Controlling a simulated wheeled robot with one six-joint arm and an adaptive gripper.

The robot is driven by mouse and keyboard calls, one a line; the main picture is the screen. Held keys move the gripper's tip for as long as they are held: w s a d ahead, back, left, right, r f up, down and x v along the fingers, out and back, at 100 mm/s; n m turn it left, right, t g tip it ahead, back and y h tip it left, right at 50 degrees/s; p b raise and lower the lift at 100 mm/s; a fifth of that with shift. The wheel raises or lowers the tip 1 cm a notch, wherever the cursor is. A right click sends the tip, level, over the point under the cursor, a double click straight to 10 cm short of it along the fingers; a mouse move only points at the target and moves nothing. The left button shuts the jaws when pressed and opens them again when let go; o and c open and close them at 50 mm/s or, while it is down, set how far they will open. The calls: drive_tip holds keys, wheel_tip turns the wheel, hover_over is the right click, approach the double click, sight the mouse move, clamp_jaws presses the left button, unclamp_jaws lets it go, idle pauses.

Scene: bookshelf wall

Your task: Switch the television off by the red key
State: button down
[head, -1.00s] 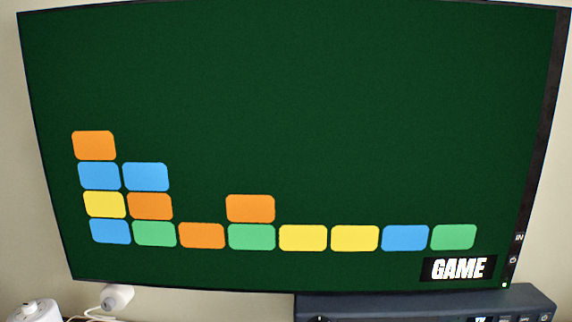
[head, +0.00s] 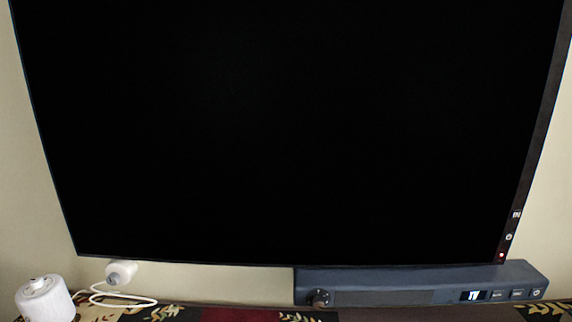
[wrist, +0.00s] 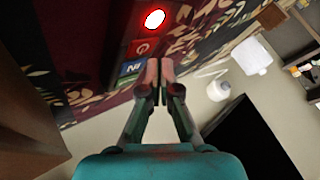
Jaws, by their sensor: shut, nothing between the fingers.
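The television (head: 290,130) fills the head view, its screen fully black, with a small red light (head: 502,256) at its lower right edge. A black part of it also shows in the wrist view (wrist: 255,140). The red key (wrist: 155,19) glows brightly at the top of the wrist view, on what looks like a remote lying on patterned cloth.
A dark soundbar (head: 400,283) with a lit TV display lies below the screen. A white round device (head: 45,298) stands at the lower left, near a white plug (head: 121,272) and cord. The patterned cloth (head: 235,314) runs along the bottom.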

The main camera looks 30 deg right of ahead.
wheel_tip(320, 180, up, 6)
idle(0.6)
idle(1.0)
